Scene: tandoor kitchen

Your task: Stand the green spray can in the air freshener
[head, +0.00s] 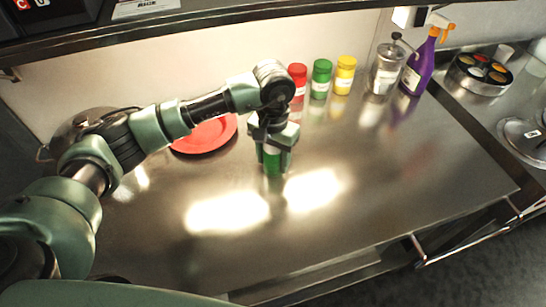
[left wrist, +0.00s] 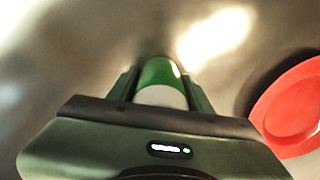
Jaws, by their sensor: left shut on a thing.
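My left gripper (head: 273,150) is low over the steel counter, near its middle. It is shut on a green can (head: 272,164), whose lower part shows below the fingers in the head view. In the left wrist view the green and white can (left wrist: 160,78) sits between the two fingers (left wrist: 163,95). I cannot tell whether it touches the counter. A small white box (head: 403,17) on the back wall is cut by the shelf; I cannot tell whether it is the air freshener. My right gripper is not in view.
A red plate (head: 206,135) lies left of the gripper. Red (head: 297,80), green (head: 321,78) and yellow (head: 345,75) containers stand along the wall. A metal dispenser (head: 385,70) and a purple spray bottle (head: 420,65) stand farther right. The front right counter (head: 420,170) is clear.

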